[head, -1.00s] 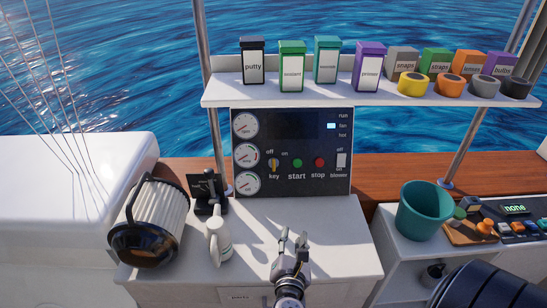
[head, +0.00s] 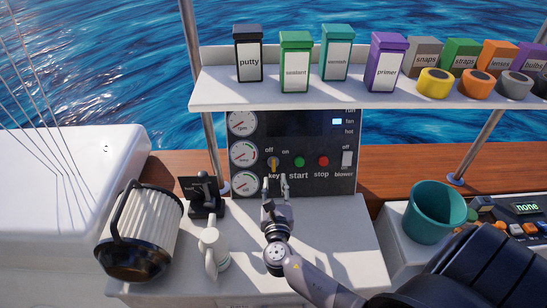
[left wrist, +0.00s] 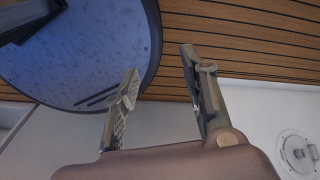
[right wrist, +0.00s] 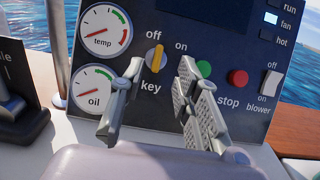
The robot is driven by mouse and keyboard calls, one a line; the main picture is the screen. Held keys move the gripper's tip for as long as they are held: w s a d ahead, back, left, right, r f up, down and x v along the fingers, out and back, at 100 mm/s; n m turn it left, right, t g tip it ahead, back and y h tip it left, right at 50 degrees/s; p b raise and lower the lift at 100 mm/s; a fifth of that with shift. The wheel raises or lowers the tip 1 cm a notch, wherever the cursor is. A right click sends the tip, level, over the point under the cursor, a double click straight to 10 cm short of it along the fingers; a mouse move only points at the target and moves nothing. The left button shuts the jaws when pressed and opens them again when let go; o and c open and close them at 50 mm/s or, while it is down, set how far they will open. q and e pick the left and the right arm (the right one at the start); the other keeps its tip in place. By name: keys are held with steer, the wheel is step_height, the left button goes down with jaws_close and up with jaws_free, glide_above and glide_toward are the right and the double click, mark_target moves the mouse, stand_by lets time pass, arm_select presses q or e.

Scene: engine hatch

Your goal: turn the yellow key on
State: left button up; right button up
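The yellow key (head: 273,164) is on the dark control panel (head: 320,185), between the "off" and "on" labels and above the "key" label. My right gripper (head: 275,184) is open and empty, just below and in front of the key.
Round gauges (head: 243,154) line the panel's left side; a red stop button (head: 323,161) and blower switch (head: 347,159) are to the right. A shelf (head: 300,94) with boxes overhangs the panel.

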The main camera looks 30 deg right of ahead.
mark_target(273, 162)
steer(key=p+x, duration=0.1)
steer(key=x, duration=0.8)
steer(key=shift+w+d, duration=0.15)
steer(key=shift+w, duration=0.2)
steer(key=shift+w+d+f, duration=0.1)
steer(key=shift+w+d, duration=0.15)
steer(key=shift+w, duration=0.1)
arm_select(q)
steer(key=shift+w+d+r, duration=0.2)
steer(key=shift+w+r, duration=0.2)
steer(key=shift+w, duration=0.1)
steer(key=shift+w+d+r, duration=0.2)
steer(key=shift+w+r, duration=0.15)
steer(key=shift+w, duration=0.15)
arm_select(e)
jaws_close()
